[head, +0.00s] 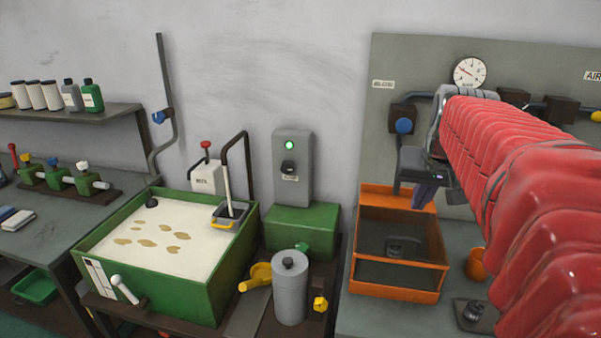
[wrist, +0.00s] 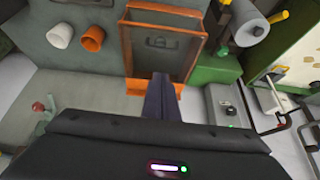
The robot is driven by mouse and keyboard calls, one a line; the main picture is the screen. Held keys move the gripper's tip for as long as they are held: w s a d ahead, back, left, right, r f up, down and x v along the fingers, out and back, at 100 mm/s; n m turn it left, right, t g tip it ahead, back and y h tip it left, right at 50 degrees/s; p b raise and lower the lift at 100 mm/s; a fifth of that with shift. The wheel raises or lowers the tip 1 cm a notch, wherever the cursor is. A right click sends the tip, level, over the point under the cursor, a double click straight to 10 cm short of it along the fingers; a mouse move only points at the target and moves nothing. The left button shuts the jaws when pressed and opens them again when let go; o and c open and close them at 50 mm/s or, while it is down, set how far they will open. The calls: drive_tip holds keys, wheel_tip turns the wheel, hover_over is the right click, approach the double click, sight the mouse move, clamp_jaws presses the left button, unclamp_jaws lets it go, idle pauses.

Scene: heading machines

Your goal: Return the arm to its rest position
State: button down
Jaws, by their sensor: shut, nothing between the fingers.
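My arm in its red ribbed sleeve reaches in from the right side of the head view. My gripper (head: 424,194) hangs above the right part of an orange-rimmed bin (head: 398,278), in front of the grey wall panel. In the wrist view, the fingers of my gripper (wrist: 161,80) are together, with nothing between them. They point toward the orange bin (wrist: 201,52), and I see free space around them. The dark gripper body fills the lower part of the wrist view and hides what lies below it.
An orange cup (head: 477,264) stands right of the bin; a white cup (wrist: 60,35) shows in the wrist view. A grey canister (head: 290,290) and a green tank (head: 195,300) of milky liquid stand left. The grey panel (head: 385,130) with gauge and valves is behind.

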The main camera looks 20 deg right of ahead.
drive_tip(key=shift+f, duration=0.15)
drive_tip(key=s+a+f+n+y, duration=0.1)
drive_tip(key=s+a+f+n, duration=0.1)
drive_tip(key=a, duration=0.7)
drive_tip(key=s+a+f+n+y, duration=0.1)
drive_tip(key=s+a+f, duration=0.4)
drive_tip(key=a, duration=0.5)
drive_tip(key=s+a+f+n+y, duration=0.1)
drive_tip(key=s+a+f+n, duration=0.2)
drive_tip(key=a, duration=0.6)
drive_tip(key=shift+s+a+f+n+t, duration=0.15)
drive_tip(key=shift+s+f+n+t, duration=0.15)
drive_tip(key=shift+f+n, duration=0.35)
drive_tip(key=shift+f, duration=0.15)
